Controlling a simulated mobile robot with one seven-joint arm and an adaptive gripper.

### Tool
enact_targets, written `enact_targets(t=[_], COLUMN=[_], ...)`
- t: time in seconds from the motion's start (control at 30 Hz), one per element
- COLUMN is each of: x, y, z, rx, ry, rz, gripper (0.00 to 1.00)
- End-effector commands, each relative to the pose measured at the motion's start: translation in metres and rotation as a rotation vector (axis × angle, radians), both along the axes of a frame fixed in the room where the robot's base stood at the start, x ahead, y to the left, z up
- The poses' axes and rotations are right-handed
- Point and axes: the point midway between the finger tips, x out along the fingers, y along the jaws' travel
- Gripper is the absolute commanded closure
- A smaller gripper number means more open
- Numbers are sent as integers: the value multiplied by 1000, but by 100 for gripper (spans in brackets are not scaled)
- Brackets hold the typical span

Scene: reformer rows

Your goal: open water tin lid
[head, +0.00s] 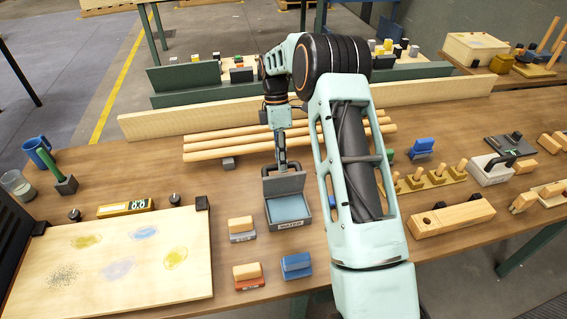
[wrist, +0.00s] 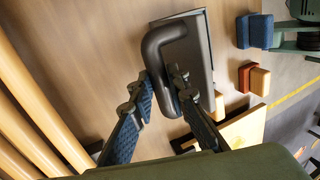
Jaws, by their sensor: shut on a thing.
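The grey water tin (head: 290,226) stands on the wooden table in the middle of the head view, with a label on its front. Its lid (head: 287,185) stands raised and tilted at the back, and the blue inside of the tin shows. My gripper (head: 282,166) is at the top of the lid. In the wrist view my gripper (wrist: 164,88) has its two fingers on either side of the dark loop handle (wrist: 153,48), shut on it. The lid (wrist: 198,45) shows behind the handle there. The fingertips are partly hidden by the handle.
Wooden rods (head: 220,150) lie behind the tin. Small blocks with wooden tops (head: 241,226) and a blue block (head: 296,264) stand in front. A pale board (head: 120,258) lies at left. My arm covers the table right of the tin.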

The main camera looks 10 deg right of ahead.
Motion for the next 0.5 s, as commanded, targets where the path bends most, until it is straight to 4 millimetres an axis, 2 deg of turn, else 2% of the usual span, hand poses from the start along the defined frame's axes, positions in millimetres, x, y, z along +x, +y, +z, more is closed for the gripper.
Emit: enact_targets(t=[0.3, 0.4, 0.5], x=[28, 34, 33], y=[0, 0, 0], z=[-18, -23, -21], rx=[2, 1, 1], ry=[-7, -6, -7], rz=[2, 2, 2], gripper=[100, 100, 100])
